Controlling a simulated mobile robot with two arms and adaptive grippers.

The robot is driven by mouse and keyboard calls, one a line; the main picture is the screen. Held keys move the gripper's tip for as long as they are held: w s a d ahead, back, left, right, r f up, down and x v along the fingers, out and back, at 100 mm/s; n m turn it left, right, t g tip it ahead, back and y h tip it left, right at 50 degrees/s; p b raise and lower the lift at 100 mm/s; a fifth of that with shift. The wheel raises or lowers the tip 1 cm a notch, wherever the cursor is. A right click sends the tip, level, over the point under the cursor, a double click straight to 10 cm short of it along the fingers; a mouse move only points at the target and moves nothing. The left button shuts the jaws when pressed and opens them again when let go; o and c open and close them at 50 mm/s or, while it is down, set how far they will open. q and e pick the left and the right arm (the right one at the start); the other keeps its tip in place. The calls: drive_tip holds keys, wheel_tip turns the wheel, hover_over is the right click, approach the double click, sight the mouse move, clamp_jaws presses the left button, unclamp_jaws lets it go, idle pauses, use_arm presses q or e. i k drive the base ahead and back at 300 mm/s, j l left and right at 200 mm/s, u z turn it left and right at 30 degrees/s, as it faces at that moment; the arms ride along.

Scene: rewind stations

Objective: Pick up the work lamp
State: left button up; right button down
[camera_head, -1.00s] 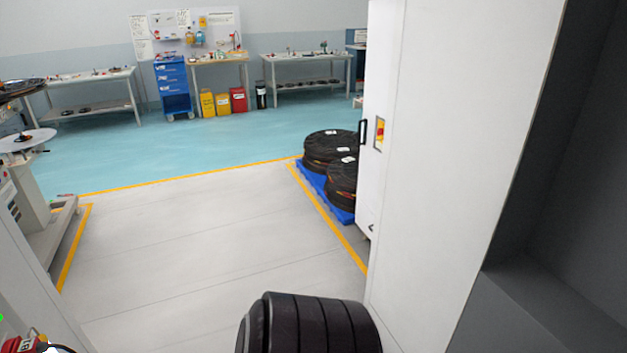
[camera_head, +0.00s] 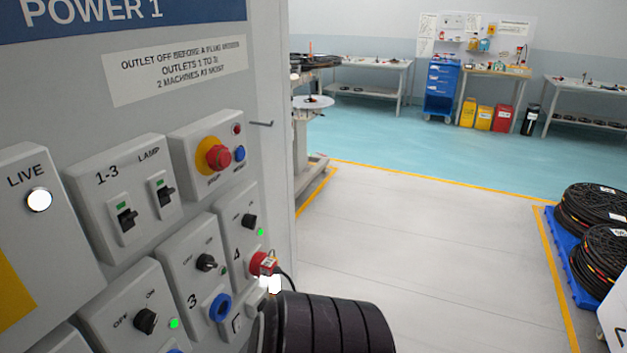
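I cannot make out a work lamp in the head view. A grey power panel (camera_head: 200,85) marked POWER 1 fills the left side. It has a switch labelled LAMP (camera_head: 161,194) beside another labelled 1-3 (camera_head: 126,218). A red plug (camera_head: 262,263) with a tag and a black cable sits at the outlet numbered 4. A black ribbed part of my own body covers the bottom middle and hides what is behind it. Neither of my grippers is in view.
A machine with a white disc (camera_head: 313,102) stands beyond the panel. Black reels lie on a blue pallet (camera_head: 566,262) at the right. Workbenches (camera_head: 375,78) and a blue tool cart (camera_head: 440,88) stand at the back wall. The grey floor (camera_head: 430,260) in the middle is clear.

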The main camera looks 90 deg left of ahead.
sight(273, 281)
drive_tip(key=u, duration=3.05)
drive_tip(key=i+l+u, duration=0.15)
drive_tip(key=l, duration=0.4)
drive_tip(key=l+u, duration=0.15)
drive_tip(key=l, duration=0.35)
drive_tip(key=i, duration=0.05)
